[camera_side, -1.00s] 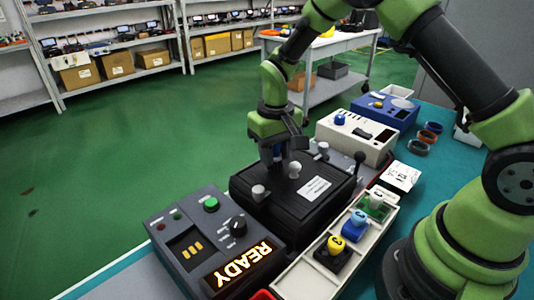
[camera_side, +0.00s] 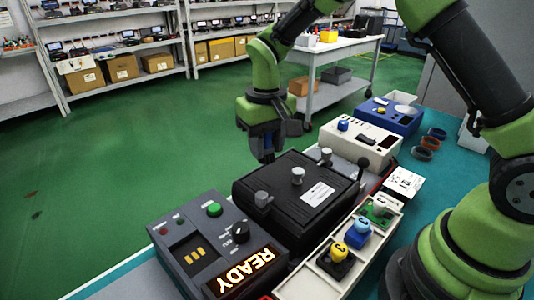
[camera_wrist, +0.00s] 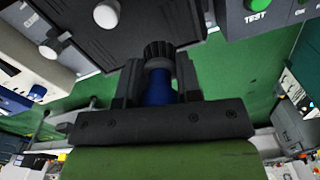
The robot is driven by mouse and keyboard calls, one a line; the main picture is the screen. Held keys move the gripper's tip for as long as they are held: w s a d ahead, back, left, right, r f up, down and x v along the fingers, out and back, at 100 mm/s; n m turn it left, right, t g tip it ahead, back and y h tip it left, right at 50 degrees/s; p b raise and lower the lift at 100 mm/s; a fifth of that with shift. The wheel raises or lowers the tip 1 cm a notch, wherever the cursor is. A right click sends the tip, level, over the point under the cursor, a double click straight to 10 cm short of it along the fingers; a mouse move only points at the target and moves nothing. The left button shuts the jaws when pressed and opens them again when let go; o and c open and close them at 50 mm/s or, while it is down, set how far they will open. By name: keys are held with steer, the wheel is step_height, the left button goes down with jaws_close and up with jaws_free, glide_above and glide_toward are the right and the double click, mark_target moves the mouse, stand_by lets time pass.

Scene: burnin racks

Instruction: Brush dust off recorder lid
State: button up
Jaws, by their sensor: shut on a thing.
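The recorder's black lid (camera_side: 283,197) is closed and flat, with grey knobs and a white label on and around it. It also shows at the top of the wrist view (camera_wrist: 145,22). I cannot make out dust on it. My gripper (camera_side: 264,142) is above and beyond the lid's far edge in the side view. In the wrist view my gripper (camera_wrist: 158,88) is shut on a brush (camera_wrist: 158,82) with a blue handle and dark ribbed head. The head appears beside the lid's edge with green floor behind it; contact is not visible.
A grey control box with a lit READY sign (camera_side: 240,272) stands to the left. A white box (camera_side: 361,143) and a blue box (camera_side: 390,115) stand behind to the right. A divided tray (camera_side: 316,286) with colored knobs lies in front.

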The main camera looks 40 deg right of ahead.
steer(key=shift+r, duration=1.55)
